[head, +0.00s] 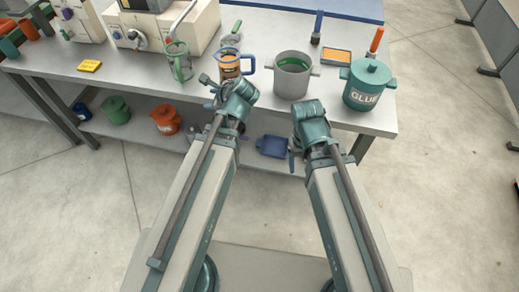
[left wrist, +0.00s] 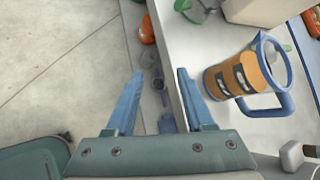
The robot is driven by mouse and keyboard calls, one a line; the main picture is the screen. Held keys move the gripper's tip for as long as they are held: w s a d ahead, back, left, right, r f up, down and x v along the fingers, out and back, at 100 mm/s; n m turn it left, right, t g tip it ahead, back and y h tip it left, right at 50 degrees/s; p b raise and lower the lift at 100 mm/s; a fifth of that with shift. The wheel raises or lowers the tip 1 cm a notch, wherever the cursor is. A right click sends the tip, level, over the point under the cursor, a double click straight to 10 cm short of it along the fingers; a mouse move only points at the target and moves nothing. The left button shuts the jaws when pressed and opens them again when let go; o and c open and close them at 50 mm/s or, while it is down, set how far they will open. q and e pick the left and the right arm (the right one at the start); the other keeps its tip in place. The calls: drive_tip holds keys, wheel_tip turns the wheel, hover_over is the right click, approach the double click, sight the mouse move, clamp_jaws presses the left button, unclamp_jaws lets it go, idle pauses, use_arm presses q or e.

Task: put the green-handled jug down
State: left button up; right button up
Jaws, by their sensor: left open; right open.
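The clear jug with the green handle (head: 181,66) stands upright on the table in the head view, left of the blue-handled jug (head: 230,65), which has an orange-brown band. My left gripper (head: 211,92) is open and empty at the table's front edge, apart from the green-handled jug. In the left wrist view, its two blue fingers (left wrist: 160,100) are spread with nothing between them, and the blue-handled jug (left wrist: 236,76) stands beside the right finger. My right gripper (head: 293,158) is open and empty in front of the table edge; its fingertips are partly hidden.
A grey pot (head: 292,77) with green contents and a teal glue pot (head: 368,86) stand on the table (head: 130,72) to the right. A cream machine (head: 165,27) stands behind the green-handled jug. A yellow block (head: 89,66) lies further left, with free tabletop between.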

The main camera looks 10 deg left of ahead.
use_arm(q)
drive_tip(key=s+d+f+n+g+h, duration=0.3)
drive_tip(key=s+d+n, duration=0.4)
drive_tip(key=d, duration=0.2)
drive_tip(key=s+d+f+n+g+h, duration=0.3)
drive_tip(key=s+d+f+n, duration=0.1)
drive_tip(key=s+d+n, duration=0.4)
drive_tip(key=shift+s+d+f+h, duration=0.15)
drive_tip(key=shift+d+f+h, duration=0.15)
drive_tip(key=shift+d, duration=0.95)
wheel_tip(320, 180, up, 7)
drive_tip(key=p, duration=0.7)
drive_tip(key=shift+r, duration=0.15)
